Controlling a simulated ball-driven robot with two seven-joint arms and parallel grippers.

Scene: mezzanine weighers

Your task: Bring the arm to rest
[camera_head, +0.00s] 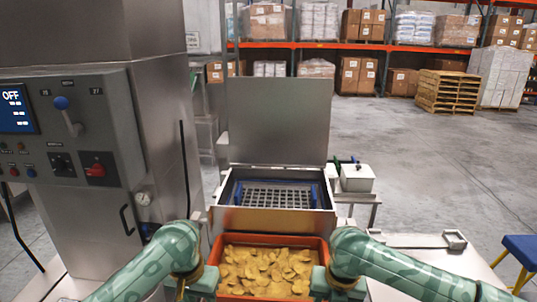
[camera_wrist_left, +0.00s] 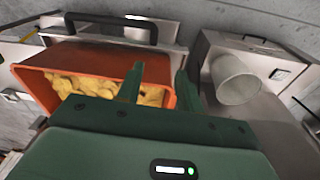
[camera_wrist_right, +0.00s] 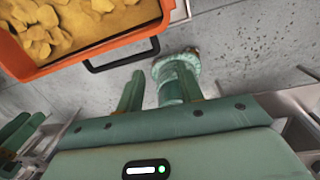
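An orange bin (camera_head: 268,240) full of yellow chips (camera_head: 265,270) stands in front of the open steel machine in the head view. My left gripper (camera_wrist_left: 160,75) is open; in the left wrist view its fingers overlap the bin's right end (camera_wrist_left: 105,62), with no grip on it visible.
The steel machine (camera_head: 233,220) has its lid (camera_head: 280,120) raised over a grid (camera_head: 278,195). A control cabinet (camera_head: 75,130) reading OFF stands at left. A white box (camera_head: 357,178) stands right of the machine. A blue stool (camera_head: 523,250) is at far right. Open floor lies behind, before racks of cartons.

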